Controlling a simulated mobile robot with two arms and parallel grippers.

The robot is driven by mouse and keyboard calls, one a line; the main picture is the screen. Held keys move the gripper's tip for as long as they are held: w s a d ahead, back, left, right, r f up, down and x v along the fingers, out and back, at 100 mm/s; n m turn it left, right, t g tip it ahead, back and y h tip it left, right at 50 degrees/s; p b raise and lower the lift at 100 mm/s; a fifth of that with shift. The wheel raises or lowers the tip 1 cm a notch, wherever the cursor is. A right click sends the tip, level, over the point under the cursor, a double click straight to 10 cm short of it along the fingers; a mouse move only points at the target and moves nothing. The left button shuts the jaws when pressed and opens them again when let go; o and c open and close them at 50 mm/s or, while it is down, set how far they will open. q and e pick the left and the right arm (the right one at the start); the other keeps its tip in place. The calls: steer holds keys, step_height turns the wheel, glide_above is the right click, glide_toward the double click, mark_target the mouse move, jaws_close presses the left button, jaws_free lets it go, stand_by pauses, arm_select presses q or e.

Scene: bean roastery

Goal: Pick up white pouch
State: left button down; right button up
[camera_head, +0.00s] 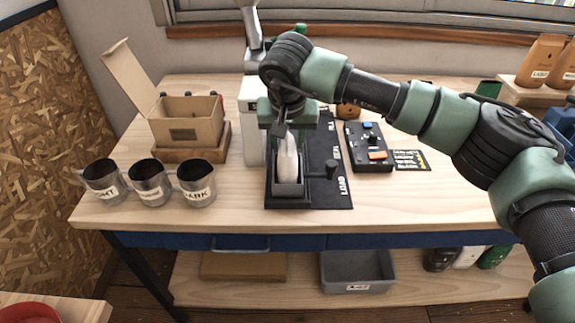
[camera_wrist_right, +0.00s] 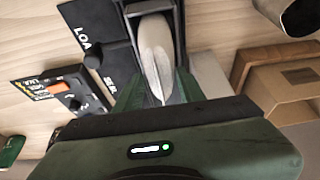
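The white pouch (camera_head: 288,158) stands upright in the dark holder (camera_head: 288,190) of the black press-like station on the workbench. My right gripper (camera_head: 288,125) is directly above it, pointing down. In the right wrist view the pouch (camera_wrist_right: 156,55) lies between the two green fingers (camera_wrist_right: 160,88), its narrow top end toward the gripper. The fingers look apart, one on each side of the pouch; I cannot tell whether they touch it. The pouch's lower part is hidden by the holder. My left gripper is not in view.
Three labelled metal cups (camera_head: 148,183) stand at the left. An open cardboard box (camera_head: 190,122) is behind them. A lever (camera_head: 331,168) sits just right of the holder. A control panel (camera_head: 369,148) is further right.

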jaws_close()
steer(key=shift+r, duration=0.1)
